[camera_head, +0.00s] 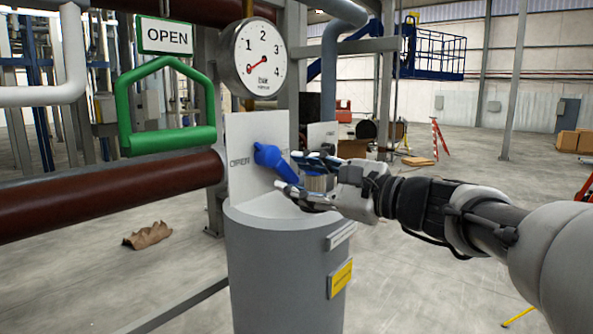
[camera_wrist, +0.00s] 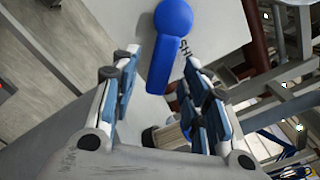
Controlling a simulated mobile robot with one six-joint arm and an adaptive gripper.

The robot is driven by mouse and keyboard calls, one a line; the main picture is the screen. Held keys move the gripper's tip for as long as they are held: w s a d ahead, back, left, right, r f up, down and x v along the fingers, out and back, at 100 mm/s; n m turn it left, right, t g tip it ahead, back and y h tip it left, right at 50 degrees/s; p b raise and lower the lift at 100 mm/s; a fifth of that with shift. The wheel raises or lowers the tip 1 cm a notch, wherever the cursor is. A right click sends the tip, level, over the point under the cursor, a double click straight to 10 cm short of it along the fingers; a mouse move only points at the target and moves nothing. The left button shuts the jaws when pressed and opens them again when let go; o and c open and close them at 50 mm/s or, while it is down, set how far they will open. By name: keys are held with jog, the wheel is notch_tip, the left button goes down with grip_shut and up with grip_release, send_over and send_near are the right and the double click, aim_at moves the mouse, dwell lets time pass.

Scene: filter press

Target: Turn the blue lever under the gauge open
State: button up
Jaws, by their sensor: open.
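The blue lever (camera_head: 272,161) sits on a grey cylindrical post below the round gauge (camera_head: 260,58). Its rounded hub is at the left and its handle slopes down to the right, toward my gripper (camera_head: 288,176). A plate (camera_head: 241,150) behind the lever reads "OPEN" to the left of the hub. In the wrist view the lever (camera_wrist: 172,32) shows its round hub at the top and its handle reaching down between my fingertips. My gripper (camera_wrist: 163,62) is open, with its fingers on either side of the handle and gaps visible.
A green handle (camera_head: 165,140) under an "OPEN" sign (camera_head: 166,36) stands to the left. A dark red pipe (camera_head: 110,195) runs left from the post. The grey post (camera_head: 285,260) carries a yellow label. A metal cylinder (camera_head: 318,182) sits close by my fingers.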

aim_at(291, 174)
jog(key=shift+x, duration=1.2)
jog(key=shift+w+a, duration=0.25)
jog(key=shift+a, duration=0.05)
grip_shut()
